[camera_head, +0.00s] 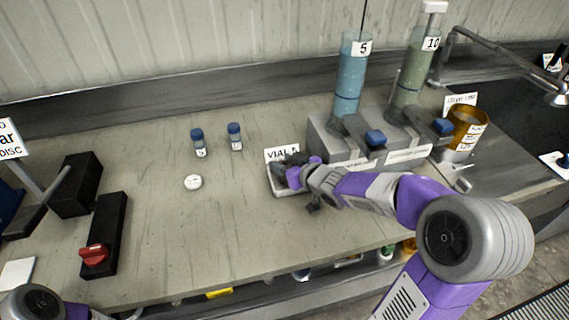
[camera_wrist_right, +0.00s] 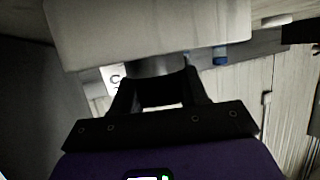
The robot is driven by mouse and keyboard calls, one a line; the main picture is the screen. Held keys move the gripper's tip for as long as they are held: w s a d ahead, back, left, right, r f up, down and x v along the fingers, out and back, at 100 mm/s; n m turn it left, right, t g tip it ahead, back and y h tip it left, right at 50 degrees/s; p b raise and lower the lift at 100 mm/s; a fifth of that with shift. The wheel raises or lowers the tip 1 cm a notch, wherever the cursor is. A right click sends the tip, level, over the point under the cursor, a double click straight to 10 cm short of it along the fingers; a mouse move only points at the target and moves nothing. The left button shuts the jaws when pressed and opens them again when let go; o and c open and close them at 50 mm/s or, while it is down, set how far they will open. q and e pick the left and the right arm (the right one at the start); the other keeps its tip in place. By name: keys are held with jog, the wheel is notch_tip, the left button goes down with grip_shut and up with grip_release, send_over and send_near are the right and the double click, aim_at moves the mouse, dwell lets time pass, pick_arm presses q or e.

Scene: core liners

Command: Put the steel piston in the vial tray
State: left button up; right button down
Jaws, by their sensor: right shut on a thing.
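The vial tray (camera_head: 292,193) is a small pale tray on the bench, left of the grey rack, with a "VIAL" label (camera_head: 282,154) behind it. My right gripper (camera_head: 290,174) reaches in from the right, over the tray, and covers much of its inside. In the right wrist view the jaws (camera_wrist_right: 155,88) are shut on a grey, rounded metal thing, seemingly the steel piston (camera_wrist_right: 155,66). In the head view the gripper hides most of the piston. I cannot tell whether it touches the tray floor. Only part of my left arm shows at bottom left; its gripper is out of view.
Two blue-capped vials (camera_head: 198,142) and a white disc (camera_head: 193,182) stand left of the tray. A grey rack (camera_head: 325,145) with two tall liquid-filled cylinders (camera_head: 351,75) is close on its right. A gold can (camera_head: 466,128) is farther right. The front middle bench is clear.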

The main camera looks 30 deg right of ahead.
jog(key=c, duration=0.6)
grip_release()
jog(key=shift+s+r+p, duration=0.25)
jog(key=shift+r+p, duration=0.1)
jog(key=shift+p, duration=0.05)
jog(key=p+v, duration=0.6)
jog(key=v, duration=0.5)
jog(key=shift+s, duration=0.2)
